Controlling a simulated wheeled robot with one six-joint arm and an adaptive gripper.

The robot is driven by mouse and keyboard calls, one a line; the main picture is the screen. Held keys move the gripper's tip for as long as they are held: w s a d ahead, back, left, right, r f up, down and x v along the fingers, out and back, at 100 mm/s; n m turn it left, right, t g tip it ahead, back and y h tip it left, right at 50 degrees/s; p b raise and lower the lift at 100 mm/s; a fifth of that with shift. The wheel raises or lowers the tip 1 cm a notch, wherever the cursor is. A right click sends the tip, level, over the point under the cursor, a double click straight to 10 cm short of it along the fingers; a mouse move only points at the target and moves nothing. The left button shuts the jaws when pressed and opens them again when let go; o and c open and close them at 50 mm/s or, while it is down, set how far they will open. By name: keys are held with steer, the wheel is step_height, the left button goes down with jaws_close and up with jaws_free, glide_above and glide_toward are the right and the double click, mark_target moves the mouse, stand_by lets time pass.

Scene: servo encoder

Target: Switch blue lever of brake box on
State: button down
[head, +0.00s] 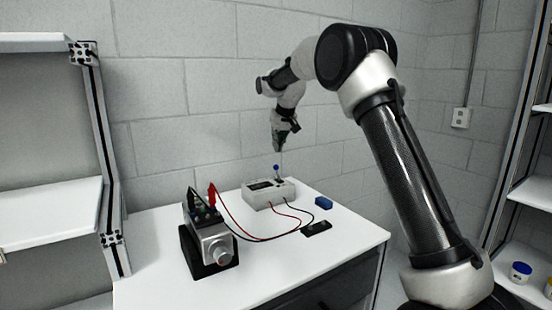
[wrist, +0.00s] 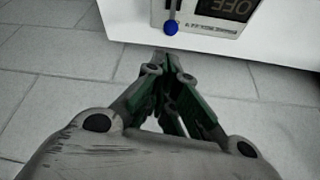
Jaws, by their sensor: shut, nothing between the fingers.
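The brake box (head: 262,198) is a light grey box with a dark display on the white table. Its lever, topped by a blue ball (head: 276,168), stands up from the top of the box. In the wrist view the blue knob (wrist: 171,27) lies on the box (wrist: 222,22), beside a display reading OFF. My gripper (head: 279,148) is above the lever, apart from it. Its fingertips (wrist: 166,62) are shut and empty, and appear just below the knob in the wrist view.
A grey motor-like device (head: 212,242) on a black base stands at the front left, with red and black cables running to the box. A blue block (head: 323,202) and a black item (head: 316,228) lie to the right. Shelves (head: 45,215) stand on the left.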

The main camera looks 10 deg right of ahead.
mark_target(277, 172)
steer(key=r, duration=0.1)
steer(key=w+r, duration=0.1)
steer(key=r, duration=0.1)
steer(key=shift+w+a+t, duration=0.2)
steer(key=shift+w+t, duration=0.1)
steer(key=shift+w, duration=0.05)
steer(key=shift+f, duration=0.1)
steer(key=shift+w+a+f, duration=0.1)
steer(key=shift+w+f, duration=0.05)
steer(key=shift+f, duration=1.4)
steer(key=shift+w+a+f, duration=0.1)
steer(key=shift+w+f, duration=0.1)
steer(key=shift+f, duration=1.4)
steer(key=shift+w+f, duration=0.15)
steer(key=shift+f, duration=1.4)
steer(key=shift+s+d+r+t, duration=0.15)
steer(key=shift+s+t, duration=0.1)
steer(key=shift+t, duration=0.15)
